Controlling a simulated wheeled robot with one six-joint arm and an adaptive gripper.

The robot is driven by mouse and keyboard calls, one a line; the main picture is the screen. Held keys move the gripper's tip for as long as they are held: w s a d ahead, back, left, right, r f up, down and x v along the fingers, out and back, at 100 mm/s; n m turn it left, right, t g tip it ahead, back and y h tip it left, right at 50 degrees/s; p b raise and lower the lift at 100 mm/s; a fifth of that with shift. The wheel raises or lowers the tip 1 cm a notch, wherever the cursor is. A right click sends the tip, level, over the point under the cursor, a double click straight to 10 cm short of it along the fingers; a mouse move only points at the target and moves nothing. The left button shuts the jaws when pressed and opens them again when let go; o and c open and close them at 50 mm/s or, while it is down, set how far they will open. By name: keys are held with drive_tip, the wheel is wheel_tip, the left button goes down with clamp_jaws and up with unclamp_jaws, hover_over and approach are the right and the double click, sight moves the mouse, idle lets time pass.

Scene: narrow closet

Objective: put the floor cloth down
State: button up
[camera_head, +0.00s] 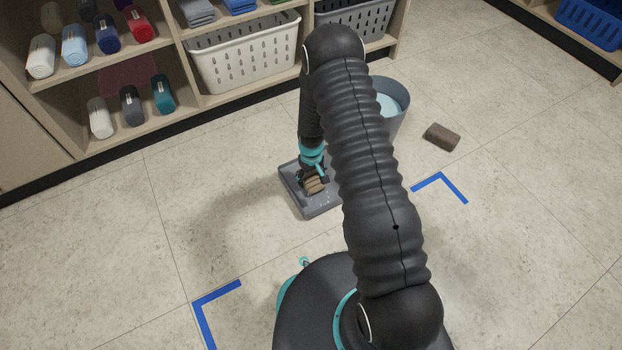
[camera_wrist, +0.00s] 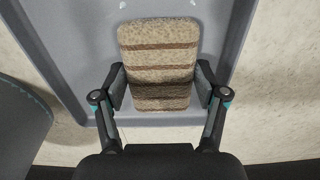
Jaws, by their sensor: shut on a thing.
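The floor cloth (camera_wrist: 158,60) is a tan, speckled, folded piece with brown stripes. My gripper (camera_wrist: 161,88) is shut on it, with one finger at each side. In the head view the cloth (camera_head: 314,185) is at the tip of my gripper (camera_head: 313,178), over a shallow grey tray (camera_head: 318,211) on the floor. The tray (camera_wrist: 75,40) lies behind and around the cloth in the wrist view. I cannot tell whether the cloth touches the tray floor. My arm hides the tray's right side.
A grey bucket (camera_head: 402,117) with pale liquid stands behind my arm. A brown block (camera_head: 441,137) lies on the floor to its right. Shelves with rolled towels (camera_head: 75,45) and a white basket (camera_head: 245,55) line the back. Blue corner marks (camera_head: 440,178) are on open floor.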

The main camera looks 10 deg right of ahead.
drive_tip(key=shift+f, duration=0.35)
drive_tip(key=shift+f, duration=0.2)
drive_tip(key=o, duration=1)
drive_tip(key=shift+r, duration=0.15)
